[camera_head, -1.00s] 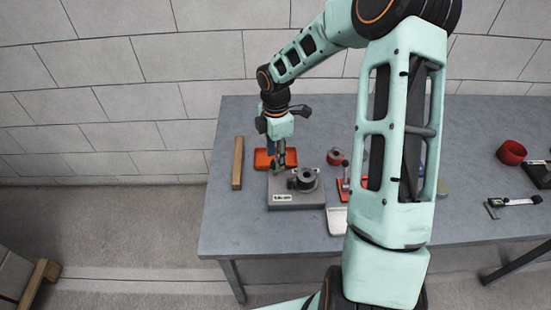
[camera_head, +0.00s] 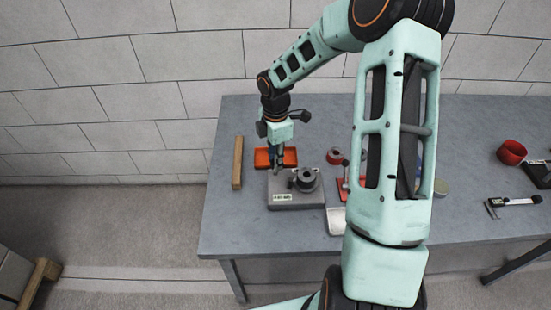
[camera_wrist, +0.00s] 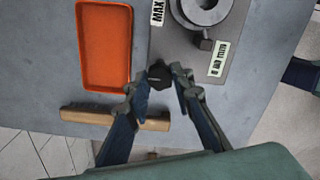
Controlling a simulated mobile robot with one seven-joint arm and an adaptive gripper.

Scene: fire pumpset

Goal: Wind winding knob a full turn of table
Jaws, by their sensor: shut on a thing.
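The winding knob (camera_wrist: 158,74) is a small black lobed knob at the edge of a grey device (camera_wrist: 185,60) in the wrist view. The device also shows in the head view as a grey block (camera_head: 308,201) with a dark round fitting on top. My gripper (camera_wrist: 158,80) has its two fingers on either side of the knob and is shut on it. In the head view my gripper (camera_head: 278,168) points down at the back left corner of the block. The knob itself is hidden there by the fingers.
An orange tray (camera_wrist: 104,45) lies beside the device, and a wooden bar (camera_head: 238,163) lies farther left. A red ring (camera_head: 511,152) and a caliper (camera_head: 514,202) lie at the right of the table (camera_head: 240,230). The front left of the table is clear.

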